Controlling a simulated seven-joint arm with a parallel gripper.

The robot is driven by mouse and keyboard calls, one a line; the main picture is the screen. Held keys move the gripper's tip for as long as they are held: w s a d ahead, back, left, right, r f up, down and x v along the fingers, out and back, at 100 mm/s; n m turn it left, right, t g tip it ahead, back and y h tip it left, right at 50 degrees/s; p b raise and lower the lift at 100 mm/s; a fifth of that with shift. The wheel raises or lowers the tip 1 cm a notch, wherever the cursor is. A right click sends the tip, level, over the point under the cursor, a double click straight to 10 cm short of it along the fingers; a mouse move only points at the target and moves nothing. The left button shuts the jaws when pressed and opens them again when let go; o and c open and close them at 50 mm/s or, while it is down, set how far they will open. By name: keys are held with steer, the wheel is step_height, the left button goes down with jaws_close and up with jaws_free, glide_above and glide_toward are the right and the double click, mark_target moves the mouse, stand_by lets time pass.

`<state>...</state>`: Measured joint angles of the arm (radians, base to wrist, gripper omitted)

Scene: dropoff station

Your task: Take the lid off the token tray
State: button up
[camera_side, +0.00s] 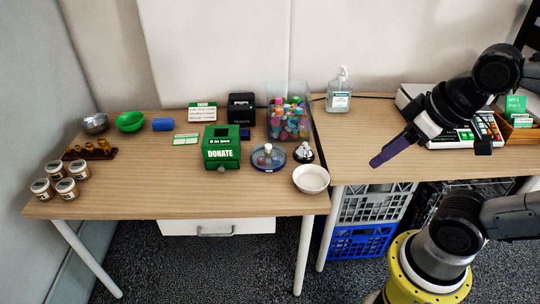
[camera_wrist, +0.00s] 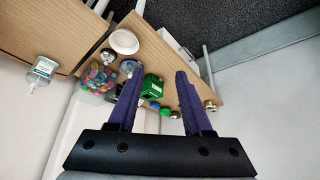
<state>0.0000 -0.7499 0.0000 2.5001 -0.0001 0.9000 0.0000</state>
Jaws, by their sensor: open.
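The token tray (camera_side: 268,158) looks to be the round blue dish near the front of the left table, between the green donation box and a white bowl. A clear lid with a pale knob (camera_side: 268,147) sits on it. In the wrist view the tray (camera_wrist: 128,66) is small and partly behind a finger. My gripper (camera_side: 376,162) is up to the right of the tray, above the right table and apart from everything. In the wrist view my gripper (camera_wrist: 160,76) has its two purple fingers spread, with nothing held between them.
A sanitizer bottle (camera_side: 339,92) stands behind. The left table's front middle is clear.

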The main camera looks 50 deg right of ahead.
stand_by(0.4)
steer(key=shift+o, duration=1.2)
